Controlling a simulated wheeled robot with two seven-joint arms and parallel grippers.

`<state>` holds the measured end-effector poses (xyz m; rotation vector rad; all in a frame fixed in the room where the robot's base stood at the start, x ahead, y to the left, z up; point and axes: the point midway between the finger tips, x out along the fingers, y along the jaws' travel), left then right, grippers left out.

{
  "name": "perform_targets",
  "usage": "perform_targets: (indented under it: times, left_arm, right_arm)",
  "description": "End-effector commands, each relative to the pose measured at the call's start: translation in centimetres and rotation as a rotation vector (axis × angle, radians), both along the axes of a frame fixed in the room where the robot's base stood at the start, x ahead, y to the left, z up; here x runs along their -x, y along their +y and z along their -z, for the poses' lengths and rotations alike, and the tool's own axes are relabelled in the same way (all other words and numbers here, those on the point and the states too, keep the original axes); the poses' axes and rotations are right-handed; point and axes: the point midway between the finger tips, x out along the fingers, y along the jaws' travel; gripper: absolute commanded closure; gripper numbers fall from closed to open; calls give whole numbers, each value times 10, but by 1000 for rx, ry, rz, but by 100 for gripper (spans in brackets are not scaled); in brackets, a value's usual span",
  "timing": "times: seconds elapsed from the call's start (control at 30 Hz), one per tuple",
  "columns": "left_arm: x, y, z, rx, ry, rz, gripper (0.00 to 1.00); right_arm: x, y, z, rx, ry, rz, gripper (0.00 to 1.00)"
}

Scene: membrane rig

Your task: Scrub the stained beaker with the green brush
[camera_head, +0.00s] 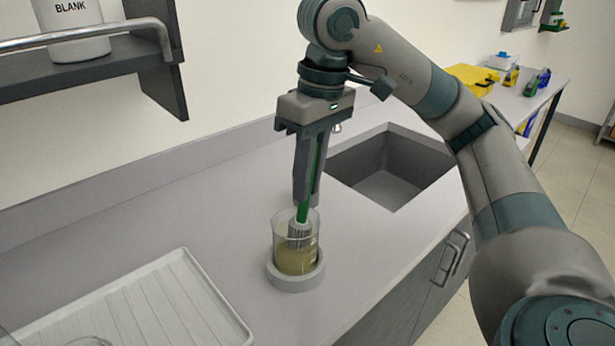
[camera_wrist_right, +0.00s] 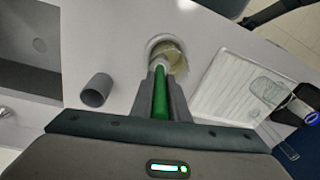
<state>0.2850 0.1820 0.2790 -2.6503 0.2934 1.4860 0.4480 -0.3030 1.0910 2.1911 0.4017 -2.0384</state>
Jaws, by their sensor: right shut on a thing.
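The stained beaker (camera_head: 283,257) stands upright in a round grey holder (camera_head: 293,283) on the counter, with a yellowish-brown film on its glass. It also shows in the right wrist view (camera_wrist_right: 178,58). My right gripper (camera_head: 306,200) is above it, pointing down and shut on the handle of the green brush (camera_head: 303,211). The pale bristle head is inside the beaker, below the rim. The green handle runs between the fingers in the wrist view (camera_wrist_right: 160,92). I cannot make out whether the bristles touch the glass. My left gripper is not identifiable in either view.
A white ribbed drying tray (camera_head: 150,310) lies left of the beaker, with a clear glass vessel (camera_wrist_right: 268,90) on it. The sink (camera_head: 385,170) is behind to the right. A grey cup (camera_wrist_right: 96,90) stands nearby. A shelf (camera_head: 100,62) overhangs the upper left.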

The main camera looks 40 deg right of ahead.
Motion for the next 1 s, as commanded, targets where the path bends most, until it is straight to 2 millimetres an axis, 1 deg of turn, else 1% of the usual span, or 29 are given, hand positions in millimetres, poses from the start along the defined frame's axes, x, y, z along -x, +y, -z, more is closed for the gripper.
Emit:
perform_targets:
  times: [0.03, 0.4, 0.83, 1.0]
  left_arm:
    - [0, 0, 5, 0, 0, 0, 44]
    - [0, 0, 21, 0, 0, 0, 44]
    - [2, 0, 22, 0, 3, 1, 44]
    - [2, 0, 22, -1, 4, 1, 44]
  right_arm:
    - [0, 0, 6, 0, 0, 0, 100]
    - [0, 0, 24, 0, 0, 0, 100]
    - [0, 0, 25, 0, 0, 0, 100]
    - [2, 4, 25, 0, 0, -2, 100]
